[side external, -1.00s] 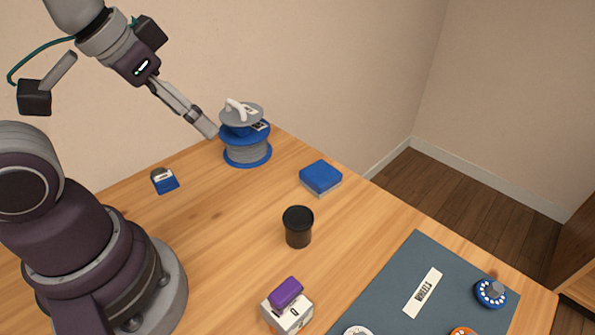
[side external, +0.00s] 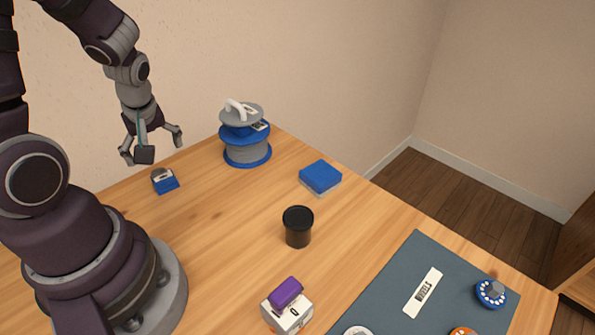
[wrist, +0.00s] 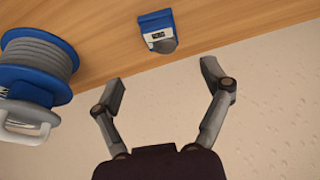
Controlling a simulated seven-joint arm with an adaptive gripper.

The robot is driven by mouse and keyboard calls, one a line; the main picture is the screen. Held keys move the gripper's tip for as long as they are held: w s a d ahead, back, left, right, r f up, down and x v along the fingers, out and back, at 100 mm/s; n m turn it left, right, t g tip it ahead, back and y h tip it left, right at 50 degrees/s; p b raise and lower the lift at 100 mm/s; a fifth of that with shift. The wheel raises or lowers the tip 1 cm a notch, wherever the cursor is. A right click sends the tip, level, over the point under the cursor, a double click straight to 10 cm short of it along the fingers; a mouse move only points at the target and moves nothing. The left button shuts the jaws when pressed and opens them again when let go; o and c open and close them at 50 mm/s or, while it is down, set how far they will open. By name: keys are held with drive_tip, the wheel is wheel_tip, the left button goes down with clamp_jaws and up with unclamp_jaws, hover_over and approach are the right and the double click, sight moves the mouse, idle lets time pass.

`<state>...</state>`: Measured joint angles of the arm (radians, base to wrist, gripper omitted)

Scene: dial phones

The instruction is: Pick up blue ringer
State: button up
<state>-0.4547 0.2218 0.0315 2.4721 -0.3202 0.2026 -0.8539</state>
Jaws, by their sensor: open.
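A small blue block with a grey rounded top and a white label, which looks like the blue ringer (side external: 166,182), sits on the table near its back left edge. It also shows at the top middle of the wrist view (wrist: 157,31). My gripper (side external: 152,148) is open and empty, pointing down above the ringer and apart from it. In the wrist view its spread fingers (wrist: 163,78) point toward the ringer, with a gap between.
A blue and grey spool (side external: 247,150) with a handled top part stands right of the ringer, close to my gripper. A blue sponge-like block (side external: 320,175), a black cup (side external: 298,227) and a white box with a purple top (side external: 287,312) stand farther right and forward. A dark mat (side external: 400,285) holds dials.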

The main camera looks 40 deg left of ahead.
sight(161, 173)
drive_tip(key=x, duration=0.8)
drive_tip(key=shift+s+f, duration=0.1)
drive_tip(key=c, duration=1.3)
